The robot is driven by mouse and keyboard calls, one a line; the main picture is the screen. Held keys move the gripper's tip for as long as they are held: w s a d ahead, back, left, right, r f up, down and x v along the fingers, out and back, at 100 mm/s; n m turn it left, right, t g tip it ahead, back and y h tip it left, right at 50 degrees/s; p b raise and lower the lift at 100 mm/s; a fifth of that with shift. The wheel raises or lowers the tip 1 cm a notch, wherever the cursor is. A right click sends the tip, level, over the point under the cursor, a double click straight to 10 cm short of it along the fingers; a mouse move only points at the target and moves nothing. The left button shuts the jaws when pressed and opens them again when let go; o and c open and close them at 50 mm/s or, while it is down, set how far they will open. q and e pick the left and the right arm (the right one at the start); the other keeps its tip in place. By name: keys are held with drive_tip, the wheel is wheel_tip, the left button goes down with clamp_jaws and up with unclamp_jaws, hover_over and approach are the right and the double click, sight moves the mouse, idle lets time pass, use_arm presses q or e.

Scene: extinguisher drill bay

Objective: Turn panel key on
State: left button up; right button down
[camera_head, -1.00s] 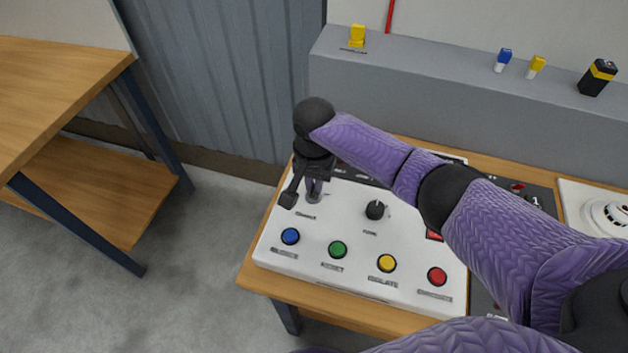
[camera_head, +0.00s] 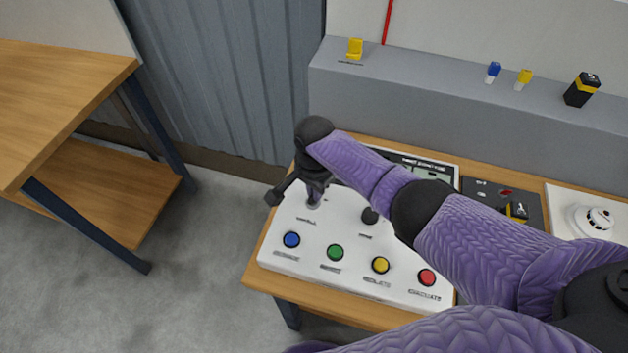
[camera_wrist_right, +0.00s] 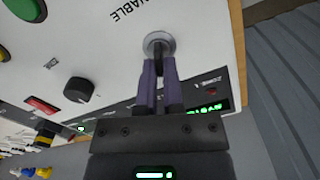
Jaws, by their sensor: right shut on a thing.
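The white control panel (camera_head: 352,252) lies on the wooden table, with a key switch (camera_head: 313,204) at its upper left. In the right wrist view, the round metal key switch (camera_wrist_right: 158,42) sits beside the printed word ending in "NABLE", with a dark key (camera_wrist_right: 159,60) standing in it. My right gripper (camera_head: 315,192) is above the switch. Its two purple-grey fingers (camera_wrist_right: 159,72) are shut on the key in the right wrist view. The key's exact angle is mostly hidden between the fingers. My left gripper is not in view.
The panel also has a black knob (camera_head: 370,215) and blue (camera_head: 291,239), green (camera_head: 336,252), yellow (camera_head: 380,265) and red (camera_head: 427,277) buttons. A grey ledge (camera_head: 450,105) stands behind. Another wooden table (camera_head: 60,85) is at left, with open floor between.

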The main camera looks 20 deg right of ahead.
drive_tip(key=m+p, duration=0.2)
drive_tip(key=m, duration=0.1)
drive_tip(key=shift+s+r+m, duration=0.1)
drive_tip(key=shift+r+m, duration=0.05)
drive_tip(key=shift+m, duration=0.15)
drive_tip(key=shift+m+p, duration=0.4)
drive_tip(key=shift+m, duration=0.7)
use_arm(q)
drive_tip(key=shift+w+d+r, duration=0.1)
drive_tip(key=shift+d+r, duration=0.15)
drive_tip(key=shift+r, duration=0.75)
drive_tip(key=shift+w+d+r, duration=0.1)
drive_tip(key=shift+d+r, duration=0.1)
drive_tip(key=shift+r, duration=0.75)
use_arm(e)
drive_tip(key=shift+m, duration=0.8)
drive_tip(key=c, duration=0.8)
unclamp_jaws()
use_arm(q)
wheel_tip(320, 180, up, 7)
drive_tip(key=p, duration=0.7)
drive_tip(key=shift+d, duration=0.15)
use_arm(e)
drive_tip(key=shift+o, duration=0.2)
wheel_tip(320, 180, up, 10)
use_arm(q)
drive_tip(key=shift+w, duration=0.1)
use_arm(e)
drive_tip(key=shift+s+f, duration=0.1)
drive_tip(key=shift+f, duration=0.1)
